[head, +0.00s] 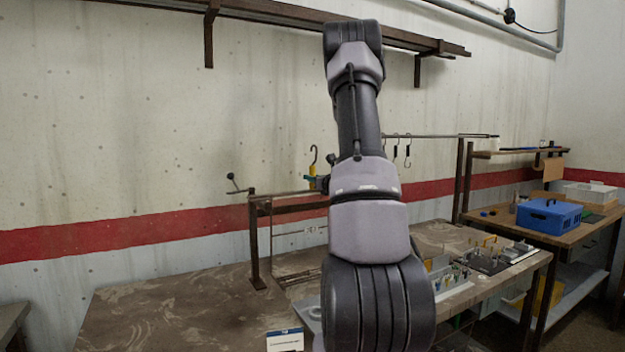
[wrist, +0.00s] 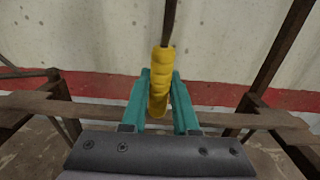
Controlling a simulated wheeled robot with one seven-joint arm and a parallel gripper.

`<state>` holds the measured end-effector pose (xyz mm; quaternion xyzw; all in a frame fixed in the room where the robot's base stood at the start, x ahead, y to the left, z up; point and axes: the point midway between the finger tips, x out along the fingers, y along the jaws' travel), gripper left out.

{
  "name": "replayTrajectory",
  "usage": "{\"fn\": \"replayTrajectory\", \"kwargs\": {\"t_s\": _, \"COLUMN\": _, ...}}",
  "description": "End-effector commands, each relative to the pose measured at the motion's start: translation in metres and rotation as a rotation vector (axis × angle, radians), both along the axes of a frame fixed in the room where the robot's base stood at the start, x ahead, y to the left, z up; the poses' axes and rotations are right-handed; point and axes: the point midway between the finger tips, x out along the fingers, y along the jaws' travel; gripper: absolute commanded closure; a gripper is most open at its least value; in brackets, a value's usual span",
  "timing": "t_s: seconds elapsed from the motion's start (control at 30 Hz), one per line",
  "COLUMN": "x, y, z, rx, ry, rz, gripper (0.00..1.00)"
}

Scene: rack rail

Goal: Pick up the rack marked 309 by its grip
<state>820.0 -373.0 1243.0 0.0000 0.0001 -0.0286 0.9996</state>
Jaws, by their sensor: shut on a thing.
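A yellow grip (wrist: 159,90) stands upright between the teal fingers of my gripper (wrist: 160,78) in the wrist view. The fingers press on it from both sides, and a dark rod rises from its top. In the head view the yellow grip (head: 312,171) shows small, left of my arm, with a dark open hook (head: 314,153) above it. My gripper (head: 311,182) is partly hidden there by my arm. What hangs below the grip is mostly hidden, and I cannot read a 309 mark in either view.
A brown metal frame (head: 254,240) stands on the mottled table (head: 170,300) near the grip. Other hooks (head: 408,151) hang from a rail (head: 440,136) to the right. A white and blue card (head: 285,340) stands in front. A blue bin (head: 549,216) is on the right bench.

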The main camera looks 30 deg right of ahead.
Motion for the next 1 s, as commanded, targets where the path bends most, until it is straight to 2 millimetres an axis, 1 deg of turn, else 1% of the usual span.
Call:
{"fn": "replayTrajectory", "kwargs": {"t_s": 0.27, "x": 0.000, "y": 0.000, "z": 0.004, "rx": -0.001, "ry": -0.004, "rz": -0.001, "gripper": 1.00}}
{"fn": "replayTrajectory", "kwargs": {"t_s": 0.8, "x": 0.000, "y": 0.000, "z": 0.029, "rx": -0.001, "ry": -0.005, "rz": 0.000, "gripper": 1.00}}
{"fn": "replayTrajectory", "kwargs": {"t_s": 1.0, "x": 0.000, "y": 0.000, "z": 0.034, "rx": -0.001, "ry": -0.003, "rz": 0.000, "gripper": 1.00}}
